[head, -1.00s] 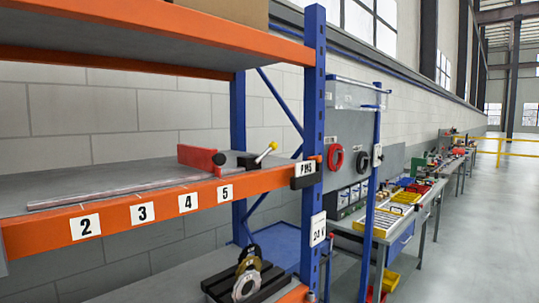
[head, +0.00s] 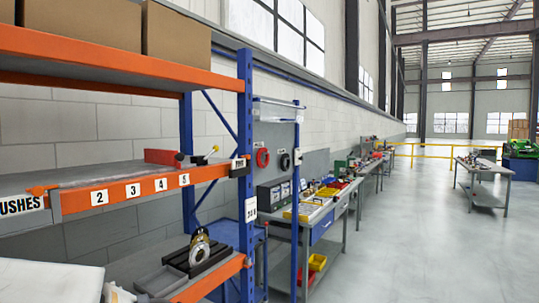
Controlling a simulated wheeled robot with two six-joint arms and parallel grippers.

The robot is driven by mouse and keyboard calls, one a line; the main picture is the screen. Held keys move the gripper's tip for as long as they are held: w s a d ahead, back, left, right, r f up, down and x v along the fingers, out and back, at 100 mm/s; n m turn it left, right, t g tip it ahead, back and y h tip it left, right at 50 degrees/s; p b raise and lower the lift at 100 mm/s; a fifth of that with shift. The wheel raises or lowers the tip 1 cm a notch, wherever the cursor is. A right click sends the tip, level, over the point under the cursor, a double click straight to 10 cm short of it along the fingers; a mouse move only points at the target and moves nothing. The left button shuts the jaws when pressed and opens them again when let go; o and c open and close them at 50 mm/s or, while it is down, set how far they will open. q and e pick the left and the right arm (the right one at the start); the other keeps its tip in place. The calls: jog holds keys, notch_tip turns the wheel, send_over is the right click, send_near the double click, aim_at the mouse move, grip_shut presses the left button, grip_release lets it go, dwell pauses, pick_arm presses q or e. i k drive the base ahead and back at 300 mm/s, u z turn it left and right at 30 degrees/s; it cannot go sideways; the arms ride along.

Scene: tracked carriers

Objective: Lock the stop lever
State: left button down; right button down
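A lever with a yellow knob (head: 215,149) stands on a dark base (head: 198,160) at the right end of the middle shelf. Its arm slants up to the right. A red block (head: 160,157) with a dark round knob (head: 180,156) sits just left of it on the shelf's grey surface. I cannot tell from here whether the lever is locked. Neither of my grippers is in view.
An orange and blue rack (head: 245,190) fills the left, with numbered labels along the middle shelf's orange front beam (head: 112,197). A dark fixture with a ring (head: 199,250) sits on the lower shelf.

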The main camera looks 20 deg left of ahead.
aim_at(216, 148)
jog(key=z, duration=0.05)
jog(key=k, duration=0.2)
jog(key=u, duration=0.55)
jog(key=i, duration=0.55)
jog(key=u, duration=0.75)
jog(key=i, duration=1.4)
jog(key=z, duration=0.85)
